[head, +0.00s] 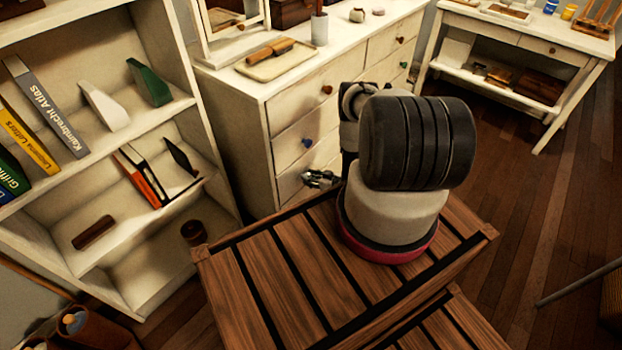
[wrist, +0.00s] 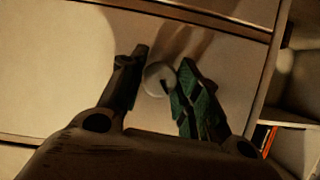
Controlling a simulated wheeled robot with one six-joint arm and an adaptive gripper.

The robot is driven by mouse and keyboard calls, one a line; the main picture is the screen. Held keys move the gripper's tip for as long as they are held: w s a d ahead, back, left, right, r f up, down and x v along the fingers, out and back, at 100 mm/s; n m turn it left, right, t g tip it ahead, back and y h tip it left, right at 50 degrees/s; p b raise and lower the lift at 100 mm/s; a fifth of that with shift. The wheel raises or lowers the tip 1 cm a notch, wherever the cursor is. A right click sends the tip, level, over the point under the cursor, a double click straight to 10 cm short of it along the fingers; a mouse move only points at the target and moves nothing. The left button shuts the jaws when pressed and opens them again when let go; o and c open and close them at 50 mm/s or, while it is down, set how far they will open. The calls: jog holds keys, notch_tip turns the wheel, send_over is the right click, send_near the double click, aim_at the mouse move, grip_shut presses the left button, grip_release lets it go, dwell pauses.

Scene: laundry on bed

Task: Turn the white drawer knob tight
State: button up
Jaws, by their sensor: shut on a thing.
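The white drawer knob (wrist: 157,80) sits on a pale drawer front (wrist: 215,45) in the wrist view, between the two fingers of my gripper (wrist: 164,66). The gripper is shut on the knob. The right finger overlaps the knob's edge, and the left finger is close along its other side. In the head view my gripper (head: 320,180) is at the lowest visible drawer of the white dresser (head: 262,118). The knob cannot be made out there.
A brown knob (head: 327,90) and a blue knob (head: 307,142) are on the drawers above. A tray (head: 270,62) with a brush lies on the dresser top. A bookshelf (head: 160,120) stands left, a white table (head: 530,40) at the back right.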

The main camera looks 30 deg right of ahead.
jog(key=shift+d+m+g+y, duration=0.1)
jog(key=shift+m+g+y, duration=0.2)
jog(key=shift+m+y, duration=1.9)
jog(key=shift+m+h, duration=0.4)
jog(key=shift+m, duration=0.1)
jog(key=o, duration=1)
jog(key=shift+d, duration=0.1)
jog(key=v, duration=1.2)
jog(key=shift+f, duration=0.1)
